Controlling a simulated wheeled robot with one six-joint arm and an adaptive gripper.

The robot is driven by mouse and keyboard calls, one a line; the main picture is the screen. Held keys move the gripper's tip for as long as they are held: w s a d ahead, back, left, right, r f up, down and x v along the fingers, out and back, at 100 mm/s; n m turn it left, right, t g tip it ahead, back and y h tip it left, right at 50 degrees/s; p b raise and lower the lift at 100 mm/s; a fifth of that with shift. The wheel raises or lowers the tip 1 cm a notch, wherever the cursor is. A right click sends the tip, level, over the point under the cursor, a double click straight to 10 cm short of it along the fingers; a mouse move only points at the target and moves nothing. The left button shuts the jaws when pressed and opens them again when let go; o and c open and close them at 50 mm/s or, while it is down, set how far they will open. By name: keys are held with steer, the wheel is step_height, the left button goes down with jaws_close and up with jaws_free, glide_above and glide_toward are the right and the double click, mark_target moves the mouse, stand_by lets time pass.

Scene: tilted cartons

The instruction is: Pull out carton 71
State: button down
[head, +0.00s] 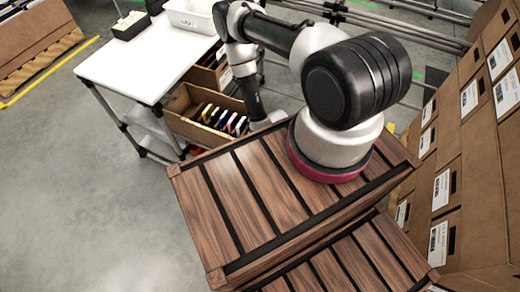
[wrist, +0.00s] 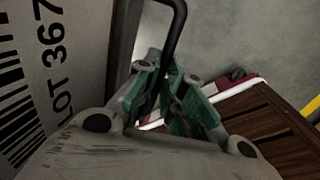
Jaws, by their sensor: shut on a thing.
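In the wrist view my gripper (wrist: 172,92), with green-padded fingers, is shut on a dark curved handle (wrist: 181,18) that comes down from the top edge. A large pale label (wrist: 48,75) with a barcode and "LOT 367" fills the left side, close beside the fingers. The label is cut off, and I cannot read the number 71 on it. In the head view several brown cartons (head: 445,185) with white labels stand tilted on the right; their numbers are too small to read. My gripper is hidden there behind my arm.
A white table (head: 150,55) holds a white bin (head: 190,15) and a small dark tray (head: 130,25). Grey floor (head: 90,210) is clear on the left. A slatted wooden surface (head: 235,195) lies below my arm.

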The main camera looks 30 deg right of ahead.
steer(key=shift+s+d, duration=0.1)
steer(key=shift+s, duration=0.05)
steer(key=c, duration=1.5)
jaws_free()
steer(key=r, duration=0.4)
steer(key=s+d+r, duration=0.1)
steer(key=r, duration=0.6)
steer(key=shift+s+d+r, duration=0.2)
steer(key=shift+s+r, duration=0.2)
